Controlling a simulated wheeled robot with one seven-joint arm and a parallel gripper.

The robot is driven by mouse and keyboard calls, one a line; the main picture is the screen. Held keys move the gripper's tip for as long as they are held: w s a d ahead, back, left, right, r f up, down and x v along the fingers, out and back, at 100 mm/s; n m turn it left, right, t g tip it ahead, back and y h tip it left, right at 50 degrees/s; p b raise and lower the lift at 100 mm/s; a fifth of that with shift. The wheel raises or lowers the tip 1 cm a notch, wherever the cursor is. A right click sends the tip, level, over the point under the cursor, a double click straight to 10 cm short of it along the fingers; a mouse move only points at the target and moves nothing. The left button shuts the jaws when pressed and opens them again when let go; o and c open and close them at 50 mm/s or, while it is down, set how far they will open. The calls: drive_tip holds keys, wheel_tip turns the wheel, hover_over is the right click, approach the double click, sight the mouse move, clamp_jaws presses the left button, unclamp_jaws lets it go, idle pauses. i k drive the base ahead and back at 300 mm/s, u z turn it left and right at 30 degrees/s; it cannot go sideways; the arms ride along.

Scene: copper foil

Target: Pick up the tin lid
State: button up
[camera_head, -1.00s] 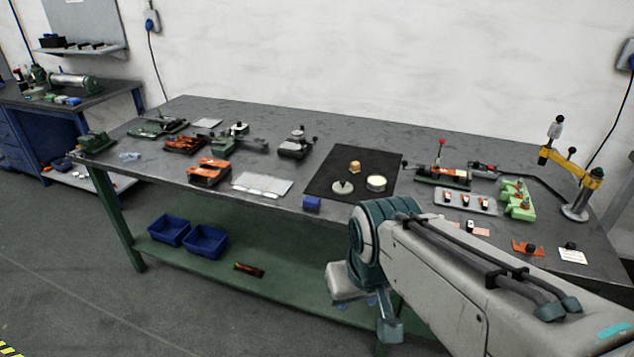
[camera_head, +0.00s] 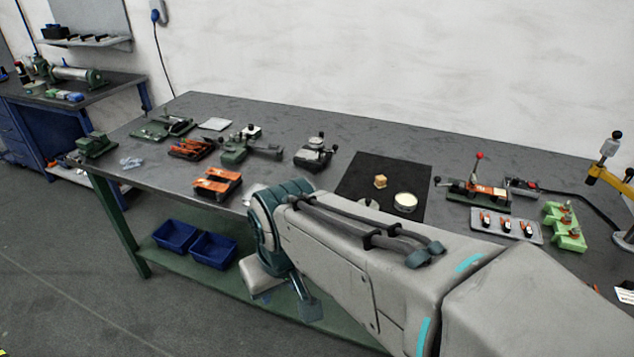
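A black mat (camera_head: 350,186) lies on the workbench, right of centre. On it is a shallow round tin piece (camera_head: 405,202) with a pale top and a metal rim; I cannot tell whether this is the tin lid or the tin. A second round piece (camera_head: 368,204) with a dark knob lies to its left, and its near part is hidden behind my arm. A small tan block (camera_head: 380,181) sits behind them. My arm reaches in from the lower right, and its visible end hangs at the bench's front edge. My gripper fingers cannot be made out.
Orange and green fixtures (camera_head: 217,183) stand on the left of the bench (camera_head: 300,118). A red-handled clamp (camera_head: 478,185), a grey tray (camera_head: 487,228) and green blocks (camera_head: 565,226) stand right of the mat. Blue bins (camera_head: 213,248) sit on the lower shelf.

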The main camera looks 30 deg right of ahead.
sight(368, 204)
drive_tip(key=z, duration=0.15)
drive_tip(key=i, duration=0.65)
drive_tip(key=z, duration=0.8)
drive_tip(key=i, duration=0.35)
drive_tip(key=z, duration=0.25)
